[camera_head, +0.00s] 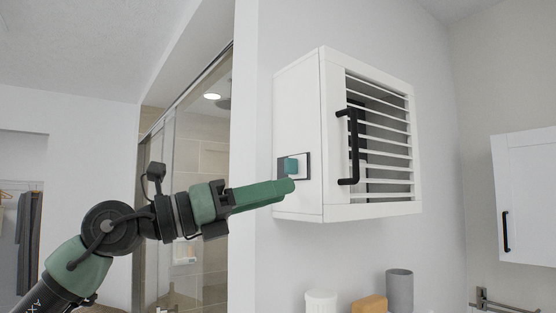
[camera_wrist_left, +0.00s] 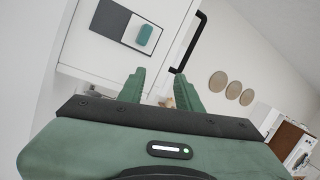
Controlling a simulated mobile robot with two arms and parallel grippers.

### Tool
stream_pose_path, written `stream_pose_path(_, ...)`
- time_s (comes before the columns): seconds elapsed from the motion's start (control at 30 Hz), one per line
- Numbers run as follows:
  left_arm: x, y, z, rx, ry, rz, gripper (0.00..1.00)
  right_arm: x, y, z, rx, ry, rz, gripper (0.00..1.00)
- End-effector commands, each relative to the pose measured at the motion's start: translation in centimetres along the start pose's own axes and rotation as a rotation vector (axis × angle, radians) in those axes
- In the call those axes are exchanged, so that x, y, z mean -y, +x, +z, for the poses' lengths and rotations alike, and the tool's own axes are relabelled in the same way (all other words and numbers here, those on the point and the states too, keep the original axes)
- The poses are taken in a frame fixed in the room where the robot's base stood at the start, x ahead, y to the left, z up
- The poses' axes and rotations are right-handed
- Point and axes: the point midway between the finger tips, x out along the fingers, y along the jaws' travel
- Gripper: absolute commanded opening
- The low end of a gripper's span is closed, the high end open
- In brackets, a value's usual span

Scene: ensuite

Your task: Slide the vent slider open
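The vent slider is a small teal knob (camera_head: 292,166) in a dark-framed rectangular track (camera_head: 307,166) on the left side of a white wall cabinet (camera_head: 298,110). In the left wrist view the teal knob (camera_wrist_left: 144,35) sits toward the right end of the track (camera_wrist_left: 110,18), whose left part is dark and whose right part is grey. My left gripper (camera_head: 290,186) is just below the knob in the head view. In the left wrist view its two green fingers (camera_wrist_left: 160,83) are apart with nothing between them, and the knob lies beyond the tips, apart from them.
The cabinet has a louvred front with a black handle (camera_head: 350,147). Below it stand a white container (camera_head: 321,302), an orange-tan item (camera_head: 369,305) and a grey cup (camera_head: 399,286). A glass shower enclosure (camera_head: 200,145) is behind my left arm. Another white cabinet (camera_head: 525,195) hangs at right.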

Motion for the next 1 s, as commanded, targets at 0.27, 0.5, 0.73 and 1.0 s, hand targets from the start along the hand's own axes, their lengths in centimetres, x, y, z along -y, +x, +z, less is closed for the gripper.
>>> stream_pose_path(0.27, 0.3, -3.2, 6.2, -0.174, 0.286, 0.236, 0.35, 0.6, -0.1, 0.0, 0.000, 0.003, -0.006, 0.36)
stream_pose_path(0.5, -0.2, -2.3, 6.8, -0.196, 0.309, 0.269, 0.35, 0.5, -1.1, -0.1, 0.000, 0.002, -0.006, 0.36)
stream_pose_path(0.73, -1.2, 1.4, 6.4, -0.195, 0.309, 0.266, 0.35, 0.3, -3.0, -0.3, 0.000, 0.002, -0.004, 0.36)
stream_pose_path(1.0, -2.0, 3.5, 5.8, -0.193, 0.309, 0.266, 0.35, -0.2, -3.9, -0.3, 0.001, -0.001, 0.001, 0.36)
